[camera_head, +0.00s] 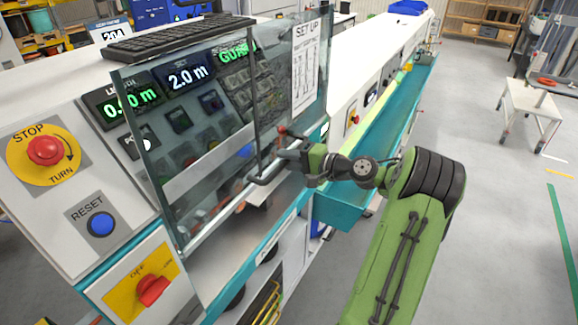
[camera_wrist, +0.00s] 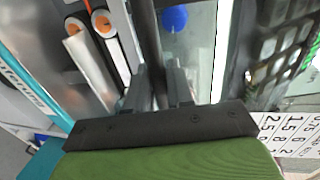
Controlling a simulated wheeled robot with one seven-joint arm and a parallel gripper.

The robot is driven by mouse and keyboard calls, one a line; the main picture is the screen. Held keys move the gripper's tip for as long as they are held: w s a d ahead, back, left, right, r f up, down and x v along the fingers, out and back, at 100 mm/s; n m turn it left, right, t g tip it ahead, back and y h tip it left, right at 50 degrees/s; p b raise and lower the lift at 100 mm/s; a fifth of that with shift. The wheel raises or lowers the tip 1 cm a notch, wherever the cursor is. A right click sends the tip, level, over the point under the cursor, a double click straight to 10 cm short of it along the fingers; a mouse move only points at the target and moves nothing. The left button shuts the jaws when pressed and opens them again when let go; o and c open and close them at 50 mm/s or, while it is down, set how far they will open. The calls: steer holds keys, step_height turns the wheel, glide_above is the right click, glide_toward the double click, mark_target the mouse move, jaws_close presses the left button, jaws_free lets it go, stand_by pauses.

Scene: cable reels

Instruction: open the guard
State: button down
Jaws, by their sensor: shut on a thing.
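The guard (camera_head: 190,165) is a clear panel with a metal-edged frame, standing across the front of the machine's control face in the head view. A second clear section (camera_head: 270,75) adjoins it on the right. A dark bar handle (camera_head: 259,130) runs near where the two sections meet. My gripper (camera_head: 285,150) is at this handle, coming from the right. In the wrist view my two fingers (camera_wrist: 160,88) are closed around the dark bar (camera_wrist: 150,45). My fingertips are partly hidden in the head view.
Left of the guard are a red stop button (camera_head: 45,150), a blue reset button (camera_head: 99,223) and a red rotary switch (camera_head: 152,290). A keyboard (camera_head: 180,37) lies on top of the machine. A long teal trough (camera_head: 385,125) runs away to the right.

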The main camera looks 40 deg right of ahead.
steer(key=p, duration=0.7)
glide_toward(273, 119)
steer(key=x, duration=0.5)
steer(key=shift+w+a, duration=0.2)
steer(key=c, duration=1.1)
jaws_free()
steer(key=shift+c, duration=0.2)
steer(key=v, duration=1.5)
steer(key=shift+s, duration=0.4)
steer(key=shift+d, duration=0.1)
